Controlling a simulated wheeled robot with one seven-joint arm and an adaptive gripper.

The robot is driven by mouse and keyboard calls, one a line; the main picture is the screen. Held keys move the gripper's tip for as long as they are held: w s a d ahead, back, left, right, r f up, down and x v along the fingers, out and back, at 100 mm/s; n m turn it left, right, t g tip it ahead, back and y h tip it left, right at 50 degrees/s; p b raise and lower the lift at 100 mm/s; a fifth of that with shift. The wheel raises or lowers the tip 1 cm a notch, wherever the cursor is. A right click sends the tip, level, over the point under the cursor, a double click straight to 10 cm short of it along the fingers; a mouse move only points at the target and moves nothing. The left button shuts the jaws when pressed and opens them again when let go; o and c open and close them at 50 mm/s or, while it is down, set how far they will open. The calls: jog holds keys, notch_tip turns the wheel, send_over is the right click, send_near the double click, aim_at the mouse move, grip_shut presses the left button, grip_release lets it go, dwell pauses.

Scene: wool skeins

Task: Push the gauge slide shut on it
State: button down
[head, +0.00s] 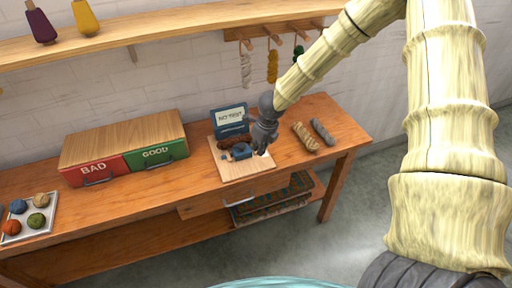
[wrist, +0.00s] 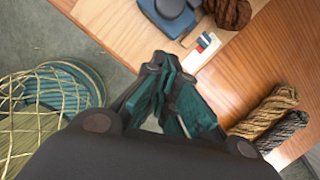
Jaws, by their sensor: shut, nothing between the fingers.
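The gauge stands on a pale wooden board (head: 228,172) on the workbench, with a blue upright screen (head: 230,118) reading "NO TEST". A dark brown skein (head: 232,140) lies in front of the screen, and a blue block (head: 239,152), which looks like the slide, is in front of the skein. In the wrist view the blue block (wrist: 168,14) is beside the skein (wrist: 228,12), with a small white strip with red and blue marks (wrist: 203,47) nearby. My gripper (head: 262,150) is shut and empty at the board's right side. In the wrist view its fingertips (wrist: 168,68) are just short of the block, apparently apart from it.
Two skeins, tan (head: 305,137) and grey (head: 322,131), lie right of the board. A box with BAD (head: 97,170) and GOOD (head: 158,154) drawers stands left. A tray of wool balls (head: 48,228) is at far left. Hanging skeins (head: 272,66) are above.

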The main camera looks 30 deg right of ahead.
jog(key=b+v, duration=0.1)
jog(key=v, duration=0.7)
jog(key=shift+r, duration=0.45)
jog(key=shift+w+a, duration=0.1)
jog(key=s+a+f+n+h+b, duration=0.1)
jog(key=s+f+n+h, duration=0.1)
jog(key=s+f+n, duration=0.8)
jog(key=s+a+f+n+h+b, duration=0.1)
jog(key=s+a+f+n+h, duration=0.1)
jog(key=s+f+n, duration=0.75)
jog(key=s+a+f+n+g+y, duration=0.1)
jog(key=s+a+f+n, duration=0.3)
jog(key=s+f+n, duration=0.2)
jog(key=s+a+f+n+g+y, duration=0.1)
jog(key=s+a+f+n, duration=0.4)
jog(key=s, duration=0.6)
jog(key=shift+f+n+g+y, duration=0.3)
jog(key=shift+f+n+y, duration=0.15)
jog(key=shift+f+y, duration=0.1)
